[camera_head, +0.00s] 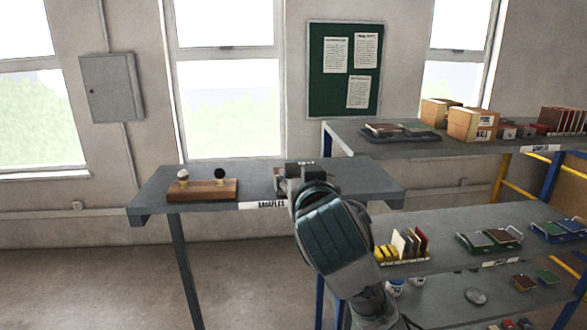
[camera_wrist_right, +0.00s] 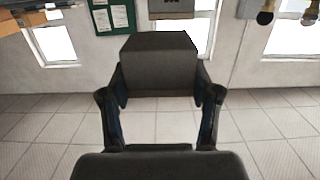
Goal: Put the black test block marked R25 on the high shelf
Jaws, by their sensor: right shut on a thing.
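My right gripper (camera_head: 296,172) is over the grey table in the head view, its arm coming up from the bottom. In the right wrist view its fingers (camera_wrist_right: 160,98) are shut on a dark block (camera_wrist_right: 160,65). No R25 marking shows on the faces I see, and my gripper mostly hides the block in the head view. The high shelf (camera_head: 455,150) is the grey top level of the rack at the right, to the right of my gripper. My left gripper is not in view.
The grey table (camera_head: 150,195) carries a wooden stand (camera_head: 203,190) with a light and a dark knob. The high shelf holds a dark tray (camera_head: 400,133), cardboard boxes (camera_head: 472,123) and small red items. Its near left part is bare. A lower shelf (camera_head: 450,225) holds upright tiles.

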